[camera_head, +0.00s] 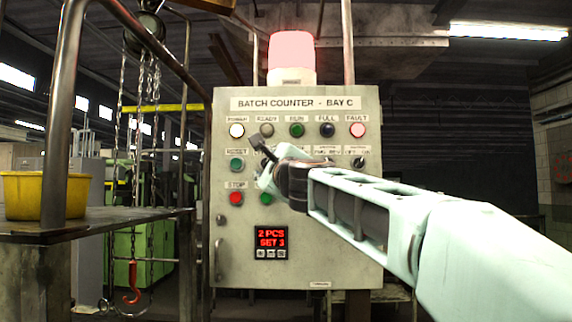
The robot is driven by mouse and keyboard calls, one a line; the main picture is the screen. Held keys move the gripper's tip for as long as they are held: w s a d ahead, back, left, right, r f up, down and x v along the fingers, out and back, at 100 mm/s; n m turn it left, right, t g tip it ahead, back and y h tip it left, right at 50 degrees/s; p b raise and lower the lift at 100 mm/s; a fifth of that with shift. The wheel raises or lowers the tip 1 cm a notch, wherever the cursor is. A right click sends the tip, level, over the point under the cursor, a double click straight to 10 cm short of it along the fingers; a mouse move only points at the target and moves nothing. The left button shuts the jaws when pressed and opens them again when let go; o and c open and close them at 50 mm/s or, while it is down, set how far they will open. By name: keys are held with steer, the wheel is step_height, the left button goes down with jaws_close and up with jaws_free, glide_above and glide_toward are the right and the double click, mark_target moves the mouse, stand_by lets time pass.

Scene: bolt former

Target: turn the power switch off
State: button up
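The grey control panel (300,240) is headed "BATCH COUNTER - BAY C". Its top row has a lit white lamp (236,130) labelled POWER, then READY, RUN, FULL and a lit FAULT lamp (357,130). A dark switch (358,162) shows at the right of the second row; its label is too small to read surely. I cannot tell which switch is the power switch; my arm covers part of the second and third rows. My gripper (263,162) is in front of the panel's left-middle, right of the green button. Its fingers are small and partly hidden, so its opening is unclear.
A red beacon (291,55) glows on top of the panel. A green button (236,164), a red STOP button (236,198) and a red display (271,238) reading "2 PCS SET 3" are on the panel. A rail post (62,120) and a yellow tub (25,195) stand left.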

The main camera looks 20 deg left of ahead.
steer(key=shift+s, duration=0.1)
jaws_close()
steer(key=shift+r+n+p, duration=0.15)
steer(key=shift+n+p, duration=0.15)
steer(key=shift+p, duration=0.25)
steer(key=n+p, duration=0.1)
steer(key=g+p, duration=0.1)
steer(key=p, duration=0.1)
steer(key=shift+d+r+n, duration=0.1)
steer(key=shift+r+n, duration=0.2)
steer(key=shift+n, duration=0.1)
steer(key=n+g+p, duration=0.1)
steer(key=n+p, duration=0.1)
steer(key=p, duration=0.3)
steer(key=shift+r, duration=0.15)
steer(key=n+p, duration=0.2)
steer(key=p, duration=0.3)
steer(key=n+g+h+p, duration=0.1)
steer(key=n+p, duration=0.2)
steer(key=p, duration=0.3)
steer(key=shift+r+g+h, duration=0.1)
steer(key=shift+g+h, duration=0.2)
steer(key=n+p, duration=0.1)
steer(key=p, duration=0.2)
steer(key=shift+f+n+h+p, duration=0.2)
steer(key=shift+n+h+p, duration=0.2)
steer(key=shift+f, duration=0.15)
